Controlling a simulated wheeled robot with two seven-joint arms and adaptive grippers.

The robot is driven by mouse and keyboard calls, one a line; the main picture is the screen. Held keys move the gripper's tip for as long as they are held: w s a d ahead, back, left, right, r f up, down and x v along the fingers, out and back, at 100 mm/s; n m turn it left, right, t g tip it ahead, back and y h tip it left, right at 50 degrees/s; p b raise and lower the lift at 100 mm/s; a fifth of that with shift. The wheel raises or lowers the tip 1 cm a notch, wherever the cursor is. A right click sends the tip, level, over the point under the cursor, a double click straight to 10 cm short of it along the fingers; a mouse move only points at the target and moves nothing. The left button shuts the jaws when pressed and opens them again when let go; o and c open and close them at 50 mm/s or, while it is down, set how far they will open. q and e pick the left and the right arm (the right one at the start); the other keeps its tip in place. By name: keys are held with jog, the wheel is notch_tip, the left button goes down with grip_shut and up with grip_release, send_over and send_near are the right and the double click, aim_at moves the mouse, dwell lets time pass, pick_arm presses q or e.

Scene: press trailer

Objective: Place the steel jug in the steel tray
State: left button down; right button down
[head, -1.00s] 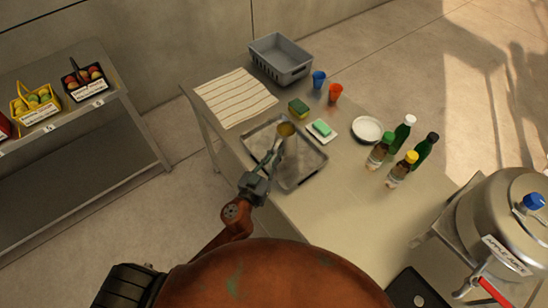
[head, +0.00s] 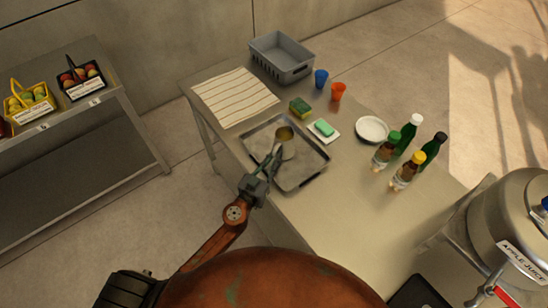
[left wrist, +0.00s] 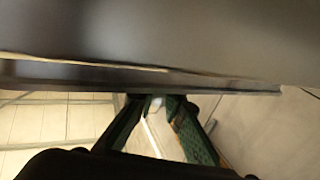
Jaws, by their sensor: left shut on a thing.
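The steel jug (head: 286,148) is upright over the middle of the steel tray (head: 301,176), its round mouth facing up. I cannot tell whether its base touches the tray floor. My left gripper (head: 273,162) reaches over the tray's near left edge and is shut on the jug's near side. The fingers hide part of the jug. In the left wrist view the green gripper fingers (left wrist: 160,125) show below a large blurred grey surface, and the grip itself is not clear. My right gripper is not in view.
Behind the tray lie a striped cloth (head: 232,97), a grey crate (head: 283,70) and a sponge (head: 300,107). A soap dish (head: 332,135) stands close to the tray's right corner. Cups, a white plate (head: 371,130) and several bottles (head: 404,170) stand further right. The table's near right part is clear.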

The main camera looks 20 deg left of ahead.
pick_arm(q)
jog(key=shift+f, duration=0.1)
jog(key=c, duration=2)
grip_release()
jog(key=shift+b+v, duration=1.55)
jog(key=shift+v, duration=4.45)
